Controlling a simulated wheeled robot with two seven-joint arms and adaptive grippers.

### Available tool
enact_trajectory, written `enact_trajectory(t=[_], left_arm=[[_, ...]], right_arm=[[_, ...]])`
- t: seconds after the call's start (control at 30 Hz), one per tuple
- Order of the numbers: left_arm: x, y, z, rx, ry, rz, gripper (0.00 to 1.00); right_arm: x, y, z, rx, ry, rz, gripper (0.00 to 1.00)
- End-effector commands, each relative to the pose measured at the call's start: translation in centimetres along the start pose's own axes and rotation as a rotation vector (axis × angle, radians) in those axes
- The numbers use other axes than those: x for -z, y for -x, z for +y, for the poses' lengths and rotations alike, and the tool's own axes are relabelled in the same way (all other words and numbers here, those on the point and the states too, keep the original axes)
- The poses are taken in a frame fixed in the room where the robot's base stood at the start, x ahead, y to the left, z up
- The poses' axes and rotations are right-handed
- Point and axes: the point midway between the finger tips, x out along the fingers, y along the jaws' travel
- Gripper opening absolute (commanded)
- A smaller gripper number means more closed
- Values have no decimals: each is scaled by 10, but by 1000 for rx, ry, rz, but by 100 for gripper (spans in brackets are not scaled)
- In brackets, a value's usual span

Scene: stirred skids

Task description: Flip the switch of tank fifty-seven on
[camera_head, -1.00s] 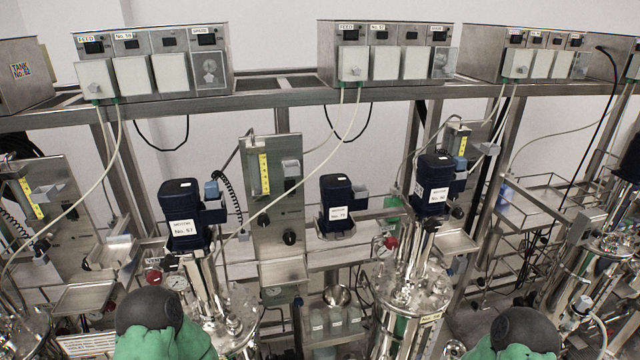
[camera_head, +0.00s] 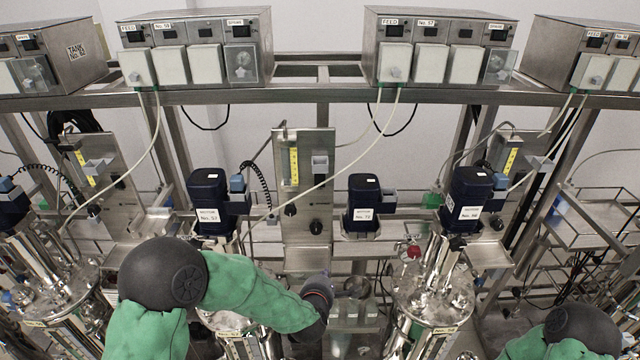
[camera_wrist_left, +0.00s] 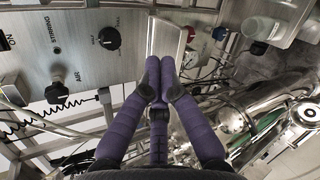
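A steel control panel (camera_head: 305,250) stands in the middle of the head view, with a yellow strip, a grey box and black knobs (camera_head: 317,227). In the left wrist view the panel (camera_wrist_left: 75,60) carries "STIRRING" and "AIR" lettering and black knobs (camera_wrist_left: 109,38). The box labelled No. 57 (camera_head: 442,52) sits on the rack above, right of centre. The left motor's label (camera_head: 208,215) is hard to read. My left gripper (camera_head: 324,277) is below the panel; its purple fingers (camera_wrist_left: 160,68) are drawn together with nothing visible between them. My right gripper is not in view.
A dark motor (camera_head: 364,200) stands right of the panel and another (camera_head: 470,200) beyond it. Steel tanks (camera_head: 425,300) crowd both sides. A pale hose (camera_head: 345,160) crosses the panel. A steel tray (camera_wrist_left: 165,38) lies just beyond my left fingertips.

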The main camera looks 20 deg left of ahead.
Motion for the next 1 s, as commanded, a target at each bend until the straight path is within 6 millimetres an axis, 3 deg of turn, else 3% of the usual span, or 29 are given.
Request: enact_trajectory(t=[0.03, 0.2, 0.4, 0.6, 1.0], left_arm=[[-17, 8, 22, -48, 93, -21, 0], [-56, 33, 80, -188, 440, -98, 0], [-84, 60, 128, -292, 761, -197, 0], [-95, 74, 148, -330, 913, -249, 0], [-95, 74, 150, -335, 932, -256, 0]], right_arm=[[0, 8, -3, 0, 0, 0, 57], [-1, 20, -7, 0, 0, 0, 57], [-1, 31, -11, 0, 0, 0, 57], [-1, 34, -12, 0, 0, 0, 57], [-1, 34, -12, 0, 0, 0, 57]])
